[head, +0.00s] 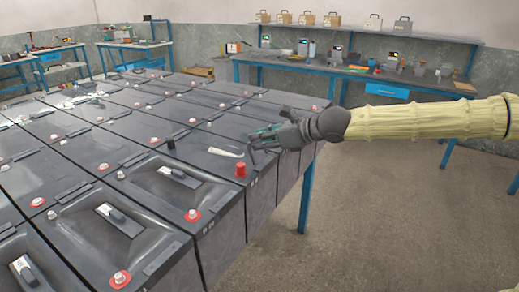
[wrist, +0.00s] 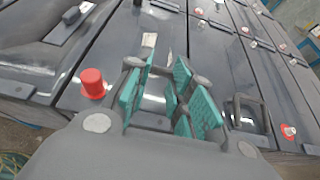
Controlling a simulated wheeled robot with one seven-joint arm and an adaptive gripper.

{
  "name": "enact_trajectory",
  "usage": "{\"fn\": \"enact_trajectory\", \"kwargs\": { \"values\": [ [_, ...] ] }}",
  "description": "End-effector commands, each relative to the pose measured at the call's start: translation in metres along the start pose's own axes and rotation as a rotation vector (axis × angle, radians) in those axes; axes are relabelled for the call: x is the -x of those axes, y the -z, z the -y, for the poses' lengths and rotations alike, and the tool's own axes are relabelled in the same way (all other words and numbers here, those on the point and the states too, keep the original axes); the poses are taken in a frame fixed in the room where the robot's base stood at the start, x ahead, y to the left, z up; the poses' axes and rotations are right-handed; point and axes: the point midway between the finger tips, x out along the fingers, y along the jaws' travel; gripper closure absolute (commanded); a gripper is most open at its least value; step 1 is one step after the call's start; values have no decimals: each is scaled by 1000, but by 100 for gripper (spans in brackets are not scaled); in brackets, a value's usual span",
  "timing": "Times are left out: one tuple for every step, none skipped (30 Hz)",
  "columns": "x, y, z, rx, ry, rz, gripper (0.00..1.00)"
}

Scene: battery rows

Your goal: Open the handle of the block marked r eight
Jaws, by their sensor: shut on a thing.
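Dark grey battery blocks stand in tight rows; their front markings are too small to read, so I cannot confirm which is r eight. My gripper (head: 258,140) is low over the block top (head: 210,140) at the right end of the near rows, behind a tall red cap (head: 240,171). The red cap (wrist: 92,83) is left of the fingers. A pale label (head: 226,152) lies on the block just left of the gripper.
Neighbouring blocks carry flat folded handles (head: 179,177) and red-ringed terminals (head: 193,215). A dark loop (wrist: 247,115) shows right of the fingers. A blue workbench (head: 340,70) with tools stands behind. The floor (head: 350,220) at the right is clear.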

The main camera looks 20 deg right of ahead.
Motion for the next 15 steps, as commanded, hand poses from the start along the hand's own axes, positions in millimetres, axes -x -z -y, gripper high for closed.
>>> {"fn": "enact_trajectory", "kwargs": {
  "values": [
    [-1,6,4,-1,7,21,100],
    [0,6,4,0,7,32,100],
    [0,7,4,0,7,46,100],
    [1,7,4,-1,7,56,100],
    [2,7,4,-1,7,66,100],
    [3,8,4,0,7,80,100],
    [3,8,5,0,7,90,100],
    [4,9,5,0,7,100,100],
    [4,10,5,-1,7,113,100],
    [5,10,5,-2,7,123,100],
    [5,11,5,-1,7,133,100],
    [6,11,5,0,7,147,100],
    [7,11,5,0,7,158,100],
    [8,11,5,-1,7,168,100],
    [8,12,5,-1,7,181,100]
  ]
}}
